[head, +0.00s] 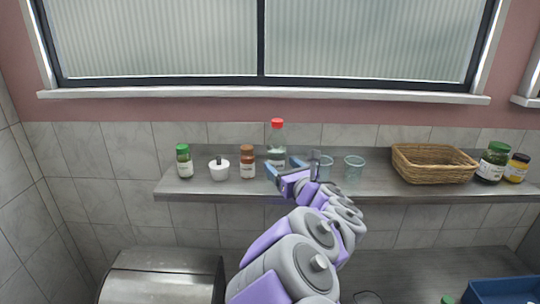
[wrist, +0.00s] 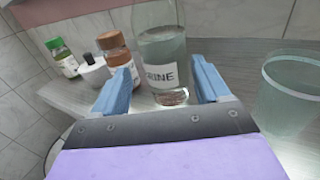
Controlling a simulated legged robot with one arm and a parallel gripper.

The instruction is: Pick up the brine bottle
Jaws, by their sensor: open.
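The brine bottle (head: 277,144) is clear with a red cap and stands upright on the metal shelf below the window. In the wrist view the bottle (wrist: 162,50) shows a white label ending in "RINE"; its top is out of frame. My gripper (head: 282,170) is open in front of the bottle, and it also shows in the wrist view (wrist: 165,85). Its two blue fingers are on either side of the bottle's lower part, with a gap visible on the right. I cannot tell how far the bottle is between them.
Farther right are a wicker basket (head: 433,164) and two jars. The shelf (head: 390,188) has a free front edge.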

